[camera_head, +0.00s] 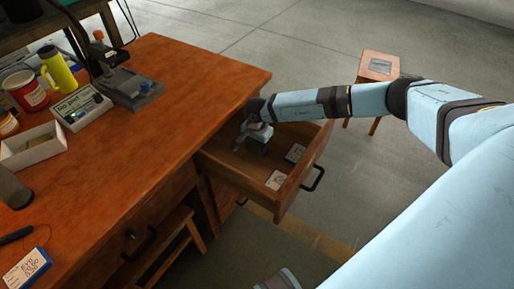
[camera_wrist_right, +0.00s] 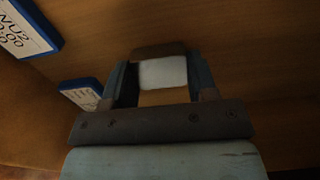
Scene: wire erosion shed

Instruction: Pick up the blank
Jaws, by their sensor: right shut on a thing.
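The blank appears in the right wrist view as a small pale grey block (camera_wrist_right: 163,73) between the two fingers. My right gripper (camera_head: 256,143) reaches down into the open drawer (camera_head: 236,178) of the wooden bench. In the right wrist view my right gripper (camera_wrist_right: 162,80) is shut on the blank, with one finger on each side of it. In the head view the gripper mostly hides the blank. I cannot tell whether the blank touches the drawer floor. My left gripper is not in view.
Labelled blue-edged boxes lie in the drawer, one near its front (camera_head: 275,180) and one by its right side (camera_head: 294,153). The bench (camera_head: 150,140) carries a yellow flask (camera_head: 59,70), a red tin (camera_head: 26,91) and a white tray (camera_head: 33,147). A stool (camera_head: 378,66) stands beyond on open floor.

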